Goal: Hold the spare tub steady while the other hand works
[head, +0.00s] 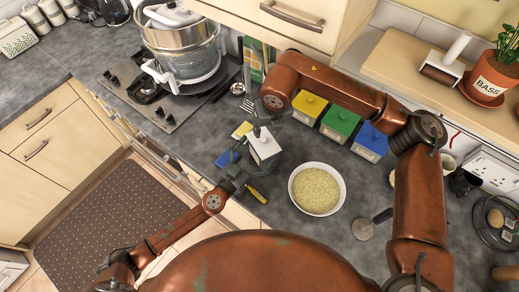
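A small white tub (265,148), the likely spare tub, stands on the grey counter left of centre, with a white knob-like part above it. My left gripper (237,174) is low at the tub's near left side; I cannot tell whether it touches. My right arm arches over from the right, and its gripper (264,121) points down at the tub's top. Its fingers are small and partly hidden, so whether it grips the knob is unclear. Yellow (309,108), green (339,123) and blue (370,141) lidded tubs stand in a row behind.
A bowl of grain (317,189) stands right of the white tub. A yellow-handled tool (257,193) and a blue sponge-like item (226,159) lie close to my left gripper. Stacked pots (183,45) stand on the hob. A basil pot (493,75) sits on the wooden shelf.

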